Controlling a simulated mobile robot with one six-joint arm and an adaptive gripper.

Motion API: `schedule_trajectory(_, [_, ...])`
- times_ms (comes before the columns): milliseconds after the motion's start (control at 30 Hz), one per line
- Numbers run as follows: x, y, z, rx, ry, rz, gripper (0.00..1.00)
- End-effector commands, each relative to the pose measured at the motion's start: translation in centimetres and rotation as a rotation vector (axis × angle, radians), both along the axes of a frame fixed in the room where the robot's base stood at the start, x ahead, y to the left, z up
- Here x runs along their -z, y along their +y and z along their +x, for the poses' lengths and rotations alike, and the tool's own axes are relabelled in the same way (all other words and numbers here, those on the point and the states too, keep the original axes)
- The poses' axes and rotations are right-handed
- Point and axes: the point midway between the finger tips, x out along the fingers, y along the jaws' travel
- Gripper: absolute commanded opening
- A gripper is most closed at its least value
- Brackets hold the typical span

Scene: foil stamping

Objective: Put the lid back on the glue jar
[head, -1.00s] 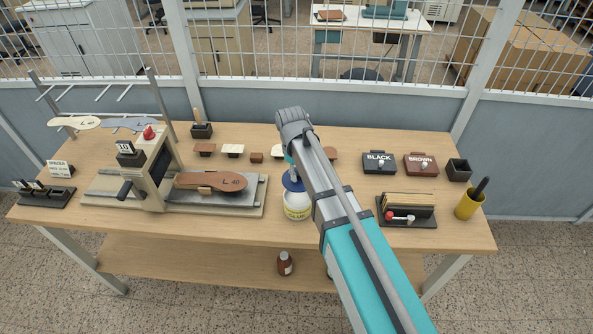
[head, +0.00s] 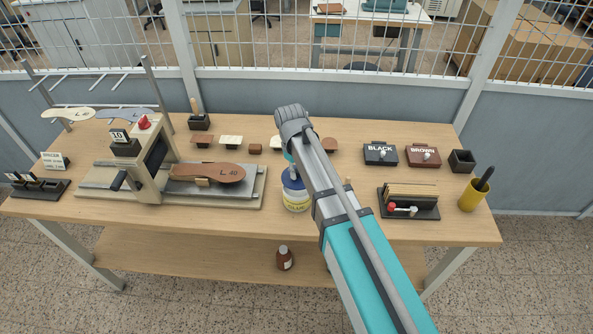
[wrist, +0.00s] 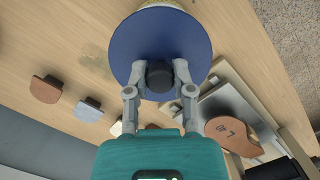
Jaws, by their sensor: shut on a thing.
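The glue jar (head: 297,203), white with a yellow label, stands on the workbench right of the stamping press. My gripper is shut on the dark knob of the blue lid (wrist: 135,50); the gripper (wrist: 160,80) shows in the wrist view. In the head view the lid (head: 291,174) is at the top of the jar, partly hidden by my arm. The lid covers most of the jar in the wrist view, with only a pale yellowish edge showing beyond it. I cannot tell whether the lid touches the jar's rim.
The stamping press (head: 145,165) with a brown insole (head: 207,173) stands left of the jar. Right of my arm are a black box (head: 380,154), a brown box (head: 422,156), a dark holder (head: 425,210) and a yellow cup (head: 470,196). A brown bottle (head: 284,258) sits on the lower shelf.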

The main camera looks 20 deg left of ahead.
Motion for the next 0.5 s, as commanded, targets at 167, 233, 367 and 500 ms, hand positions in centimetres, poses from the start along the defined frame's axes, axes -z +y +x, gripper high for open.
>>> schedule_trajectory(167, [1.6,0.0,0.0,0.0,0.0,0.0,0.0])
schedule_trajectory(233, [2.0,0.0,0.0,-0.001,0.0,0.0,0.0])
schedule_trajectory(367, [2.5,0.0,0.0,-0.001,0.0,0.0,0.0])
schedule_trajectory(500, [2.8,0.1,0.0,-0.001,0.0,0.0,0.0])
